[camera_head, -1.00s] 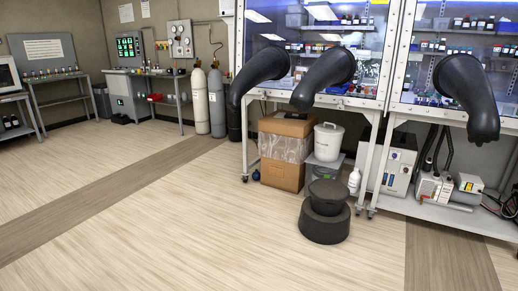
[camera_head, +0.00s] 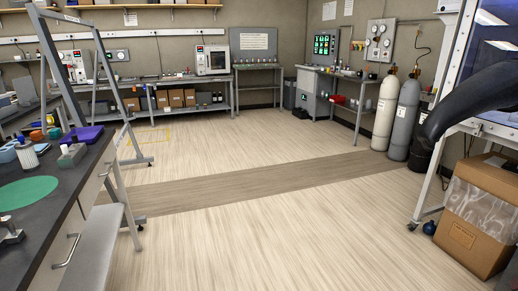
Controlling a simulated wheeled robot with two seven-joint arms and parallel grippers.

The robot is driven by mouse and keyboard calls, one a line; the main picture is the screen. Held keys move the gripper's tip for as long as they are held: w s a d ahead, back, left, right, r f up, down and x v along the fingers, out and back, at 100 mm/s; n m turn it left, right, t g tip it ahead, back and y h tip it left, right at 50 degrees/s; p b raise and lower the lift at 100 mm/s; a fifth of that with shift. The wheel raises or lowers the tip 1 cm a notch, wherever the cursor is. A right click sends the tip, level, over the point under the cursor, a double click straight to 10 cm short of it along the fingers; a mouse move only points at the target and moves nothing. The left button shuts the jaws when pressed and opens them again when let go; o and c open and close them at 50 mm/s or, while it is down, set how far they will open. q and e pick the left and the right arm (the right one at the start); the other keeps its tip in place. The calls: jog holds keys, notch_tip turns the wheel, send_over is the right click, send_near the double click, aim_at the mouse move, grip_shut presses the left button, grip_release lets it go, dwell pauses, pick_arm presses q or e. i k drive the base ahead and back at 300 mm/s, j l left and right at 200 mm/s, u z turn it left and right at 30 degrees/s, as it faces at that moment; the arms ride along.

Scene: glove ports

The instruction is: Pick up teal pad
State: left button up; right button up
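A flat, round teal-green pad (camera_head: 26,192) lies on the dark bench top (camera_head: 62,187) at the left edge of the view. A small light teal item (camera_head: 8,153) sits farther back on the same bench. I cannot tell which of the two the task names. Neither of my grippers is in view.
Near the pad stand a white ribbed cylinder (camera_head: 27,156), a grey block (camera_head: 72,154) and a purple tray (camera_head: 82,134). A metal frame (camera_head: 112,110) rises beside the bench. A cardboard box (camera_head: 482,212) stands at right. The floor between is clear.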

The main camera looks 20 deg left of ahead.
aim_at(55, 134)
jog(key=i+j+u, duration=0.2)
jog(key=u, duration=0.25)
jog(key=i+u, duration=0.3)
jog(key=u, duration=0.15)
jog(key=i+u, duration=0.3)
jog(key=u, duration=0.15)
jog(key=i+u, duration=0.25)
jog(key=u, duration=0.2)
jog(key=i+l+u, duration=0.25)
jog(key=u, duration=0.15)
